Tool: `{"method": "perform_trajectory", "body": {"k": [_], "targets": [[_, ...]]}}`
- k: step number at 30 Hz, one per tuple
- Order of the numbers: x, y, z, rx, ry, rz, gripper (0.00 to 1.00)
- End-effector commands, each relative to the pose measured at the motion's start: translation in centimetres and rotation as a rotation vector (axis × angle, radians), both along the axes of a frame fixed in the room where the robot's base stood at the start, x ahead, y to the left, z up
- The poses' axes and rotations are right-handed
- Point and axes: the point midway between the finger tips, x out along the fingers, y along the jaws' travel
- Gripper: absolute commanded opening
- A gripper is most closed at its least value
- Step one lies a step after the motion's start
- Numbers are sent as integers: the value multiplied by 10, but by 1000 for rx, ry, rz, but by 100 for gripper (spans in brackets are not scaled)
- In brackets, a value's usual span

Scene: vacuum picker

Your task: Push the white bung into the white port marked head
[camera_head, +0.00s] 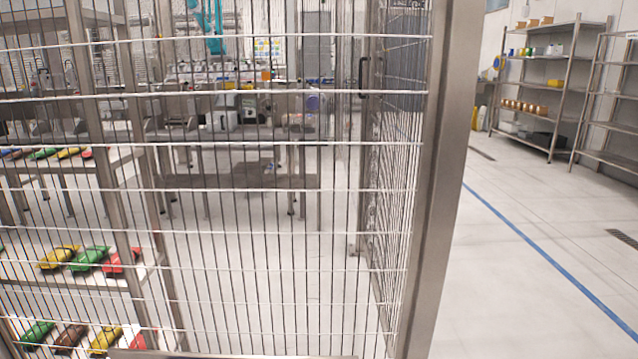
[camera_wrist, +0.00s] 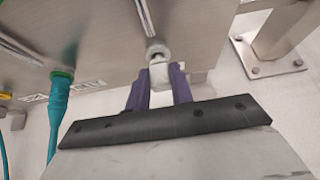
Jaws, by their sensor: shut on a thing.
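In the wrist view, my gripper (camera_wrist: 160,84) has two purple fingers shut on the white bung (camera_wrist: 159,74). The bung lies between the fingers and points at a round whitish port (camera_wrist: 157,50) on the lower part of a metal panel (camera_wrist: 105,40). The bung's far end is at or very close to the port mouth; I cannot tell whether it is inside. No "head" marking is readable beside this port. Neither bung, port nor gripper shows in the head view.
In the wrist view, a teal hose (camera_wrist: 58,112) with a green collar hangs from the panel at left. A metal foot plate (camera_wrist: 272,66) stands at upper right. In the head view, a wire mesh fence (camera_head: 270,190) fills the front; open floor (camera_head: 520,290) lies right.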

Motion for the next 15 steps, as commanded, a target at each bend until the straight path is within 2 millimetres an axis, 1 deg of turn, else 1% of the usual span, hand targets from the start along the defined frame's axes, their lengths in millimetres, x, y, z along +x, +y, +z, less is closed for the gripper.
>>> {"method": "perform_trajectory", "body": {"k": [15], "targets": [[7,0,0,0,-1,1,0]]}}
